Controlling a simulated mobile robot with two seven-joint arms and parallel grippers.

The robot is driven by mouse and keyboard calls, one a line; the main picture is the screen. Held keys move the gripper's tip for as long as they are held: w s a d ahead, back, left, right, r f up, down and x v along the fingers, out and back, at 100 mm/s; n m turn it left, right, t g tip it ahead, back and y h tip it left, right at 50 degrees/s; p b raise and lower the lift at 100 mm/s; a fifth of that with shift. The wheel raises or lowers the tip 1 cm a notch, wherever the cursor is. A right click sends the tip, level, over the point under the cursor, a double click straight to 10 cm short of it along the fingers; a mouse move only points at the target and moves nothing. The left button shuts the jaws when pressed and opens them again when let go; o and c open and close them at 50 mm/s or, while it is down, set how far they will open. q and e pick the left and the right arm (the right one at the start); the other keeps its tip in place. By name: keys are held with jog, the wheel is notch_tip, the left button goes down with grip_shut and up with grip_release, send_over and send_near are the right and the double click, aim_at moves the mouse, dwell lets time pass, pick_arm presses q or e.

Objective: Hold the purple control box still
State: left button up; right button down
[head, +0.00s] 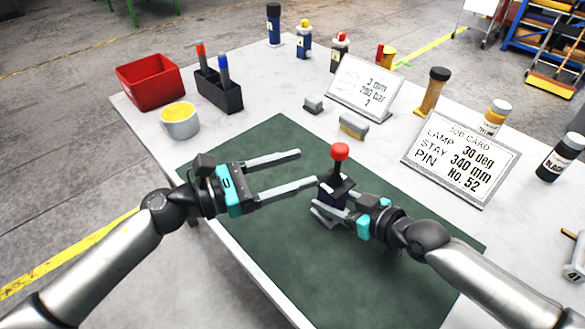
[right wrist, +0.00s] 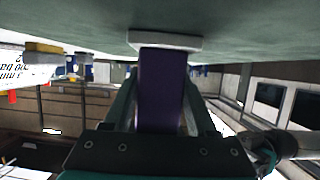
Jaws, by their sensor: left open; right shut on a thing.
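The purple control box (head: 332,198) stands on the green mat (head: 262,245), with a red ball-topped lever (head: 340,152) on its black top. My right gripper (head: 328,208) is shut on the box from the right. In the right wrist view the purple body (right wrist: 161,90) fills the space between the fingers, with a pale plate (right wrist: 165,40) at its mat end. My left gripper (head: 308,168) is open and empty, left of the box. Its long fingers point right, and the nearer fingertip is close to the box; I cannot tell whether it touches.
A yellow-topped mug (head: 180,122), a red bin (head: 150,82) and a black pen holder (head: 218,92) stand at the table's left. The job card (head: 460,158), a smaller sign (head: 366,88), small blocks and several bottles stand behind. The mat's front area is clear.

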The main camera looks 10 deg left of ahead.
jog(key=shift+w+d, duration=0.1)
jog(key=shift+d, duration=0.05)
jog(key=shift+c, duration=0.6)
grip_release()
